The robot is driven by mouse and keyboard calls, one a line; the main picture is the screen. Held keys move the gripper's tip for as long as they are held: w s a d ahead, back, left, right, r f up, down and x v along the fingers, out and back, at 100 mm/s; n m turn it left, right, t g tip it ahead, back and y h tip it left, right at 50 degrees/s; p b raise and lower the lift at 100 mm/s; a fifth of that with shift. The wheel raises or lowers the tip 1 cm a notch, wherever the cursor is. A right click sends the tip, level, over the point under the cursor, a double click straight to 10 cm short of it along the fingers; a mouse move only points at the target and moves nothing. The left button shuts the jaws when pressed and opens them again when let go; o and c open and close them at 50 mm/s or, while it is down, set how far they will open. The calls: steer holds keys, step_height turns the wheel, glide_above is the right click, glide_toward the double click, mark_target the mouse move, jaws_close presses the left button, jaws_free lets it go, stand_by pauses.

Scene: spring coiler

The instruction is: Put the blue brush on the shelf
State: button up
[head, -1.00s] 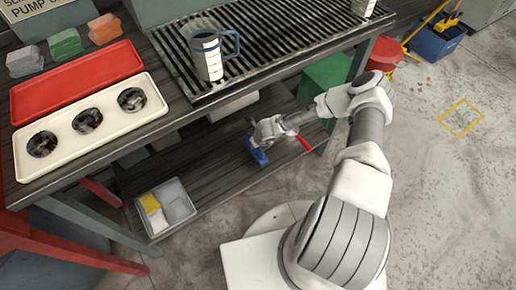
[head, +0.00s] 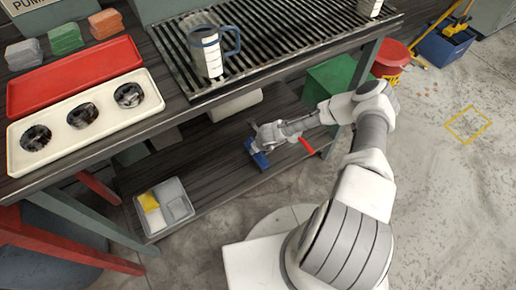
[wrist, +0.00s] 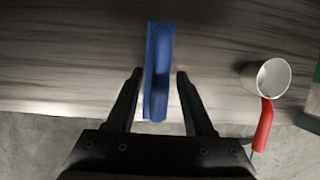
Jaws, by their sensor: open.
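The blue brush (head: 259,158) is at the lower shelf (head: 215,165) under the bench, near its front edge. In the wrist view the brush (wrist: 158,70) is a long blue block pointing away from me. My gripper (wrist: 159,74) is open, with one dark finger on each side of the brush and a gap visible at both sides. In the head view my gripper (head: 260,146) is low over the shelf beside the brush, and its fingers are mostly hidden. I cannot tell how high the fingertips are above the shelf board.
A grey bin with yellow and white items (head: 165,207) stands left on the lower shelf. A white cup-like thing with a red handle (wrist: 266,80) is right of my gripper. A green box (head: 328,82) is at the right end. The bench top (head: 110,138) overhangs the shelf.

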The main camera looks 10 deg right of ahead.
steer(key=shift+r, duration=0.1)
steer(key=p+v, duration=0.5)
steer(key=v, duration=0.7)
steer(key=shift+s, duration=0.1)
